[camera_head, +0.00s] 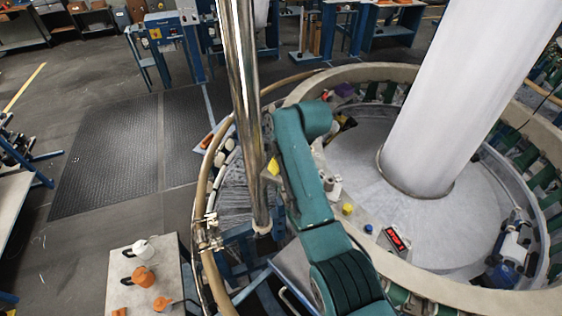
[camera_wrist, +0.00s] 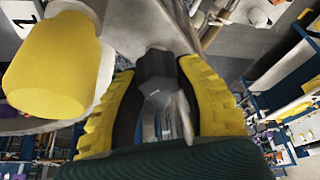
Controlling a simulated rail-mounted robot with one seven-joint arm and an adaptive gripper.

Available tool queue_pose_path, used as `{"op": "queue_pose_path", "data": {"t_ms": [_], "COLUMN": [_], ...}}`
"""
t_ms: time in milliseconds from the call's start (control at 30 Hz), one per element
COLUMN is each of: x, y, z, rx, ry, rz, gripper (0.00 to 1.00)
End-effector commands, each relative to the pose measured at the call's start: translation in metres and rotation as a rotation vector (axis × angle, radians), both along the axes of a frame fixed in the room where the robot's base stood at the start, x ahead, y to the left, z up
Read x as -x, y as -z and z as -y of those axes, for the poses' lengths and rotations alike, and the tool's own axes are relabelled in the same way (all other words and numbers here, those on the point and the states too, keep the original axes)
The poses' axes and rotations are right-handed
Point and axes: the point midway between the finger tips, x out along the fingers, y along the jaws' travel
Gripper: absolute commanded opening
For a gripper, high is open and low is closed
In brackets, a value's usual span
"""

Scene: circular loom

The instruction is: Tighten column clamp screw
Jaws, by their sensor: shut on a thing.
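My gripper (camera_wrist: 160,92) shows in the wrist view with its two yellow ribbed fingers on either side of a dark grey knob-like screw head (camera_wrist: 155,68). The fingers are shut on this head. Behind it is a grey metal surface, and a pale blurred part shows below it between the fingers. In the head view my teal arm reaches up beside the shiny chrome column (camera_head: 246,110) and hides most of the gripper and the screw. A small yellow patch shows next to the column, but I cannot tell whether it is a fingertip.
A large yellow rounded thing (camera_wrist: 48,65) with a pale base stands close left of my gripper in the wrist view. The loom's ring (camera_head: 440,290) and thick white column (camera_head: 450,100) are to the right. The floor at left is open.

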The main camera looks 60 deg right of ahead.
Motion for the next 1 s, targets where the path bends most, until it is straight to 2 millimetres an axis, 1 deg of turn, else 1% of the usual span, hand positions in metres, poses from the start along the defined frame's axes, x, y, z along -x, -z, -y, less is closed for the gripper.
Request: {"op": "queue_pose_path", "data": {"t_ms": [600, 800, 1000], "x": [0.0005, 0.0009, 0.0017], "y": [0.0031, 0.0037, 0.0045], "z": [0.0004, 0.0009, 0.0011], "rx": [-0.001, -0.002, -0.002], "ry": [0.573, 0.738, 0.863], "rz": [-0.002, -0.003, -0.004], "gripper": [0.01, 0.01, 0.01]}}
